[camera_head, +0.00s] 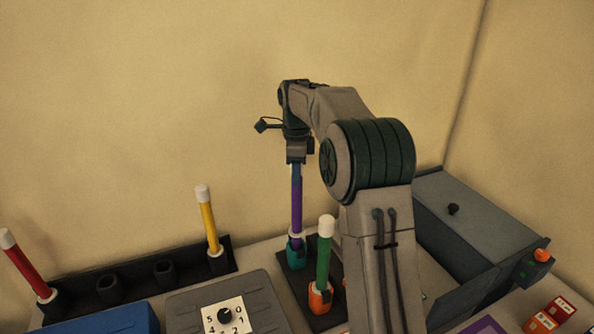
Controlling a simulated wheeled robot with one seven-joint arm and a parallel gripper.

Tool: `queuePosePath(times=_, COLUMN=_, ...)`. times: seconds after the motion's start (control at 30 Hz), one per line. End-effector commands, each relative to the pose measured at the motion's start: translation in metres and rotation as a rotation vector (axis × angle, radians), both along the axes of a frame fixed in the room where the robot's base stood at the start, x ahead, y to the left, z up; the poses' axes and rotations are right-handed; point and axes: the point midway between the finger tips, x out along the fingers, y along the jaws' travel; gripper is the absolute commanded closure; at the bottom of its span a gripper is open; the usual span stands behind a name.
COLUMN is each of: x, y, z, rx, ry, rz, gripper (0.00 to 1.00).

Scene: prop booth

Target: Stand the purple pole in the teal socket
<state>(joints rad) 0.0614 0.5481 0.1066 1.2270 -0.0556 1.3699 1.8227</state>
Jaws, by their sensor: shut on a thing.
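The purple pole (297,205) stands upright, its top end held in my gripper (296,165). My gripper points down and is shut on the pole; the fingertips are small and partly dark in this view. The teal socket (296,256) is directly below the pole on a dark base plate (318,322). A pale collar near the pole's lower end shows at the socket's mouth. The lower tip is hidden, so I cannot tell how deep it sits.
A green pole (324,260) stands in an orange socket (320,298) close in front. A dark rack (85,290) at left holds a red pole (24,266) and a yellow pole (208,222). A grey dial box (262,290) is left; a grey case (480,215) is right.

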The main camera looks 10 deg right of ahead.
Motion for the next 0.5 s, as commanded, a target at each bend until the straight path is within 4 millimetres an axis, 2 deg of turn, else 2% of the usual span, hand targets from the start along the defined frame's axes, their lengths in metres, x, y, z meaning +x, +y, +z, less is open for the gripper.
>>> queuePosePath(times=0.5, x=0.000, y=0.000, z=-0.022, rx=0.000, ry=0.000, rz=0.001, gripper=1.00)
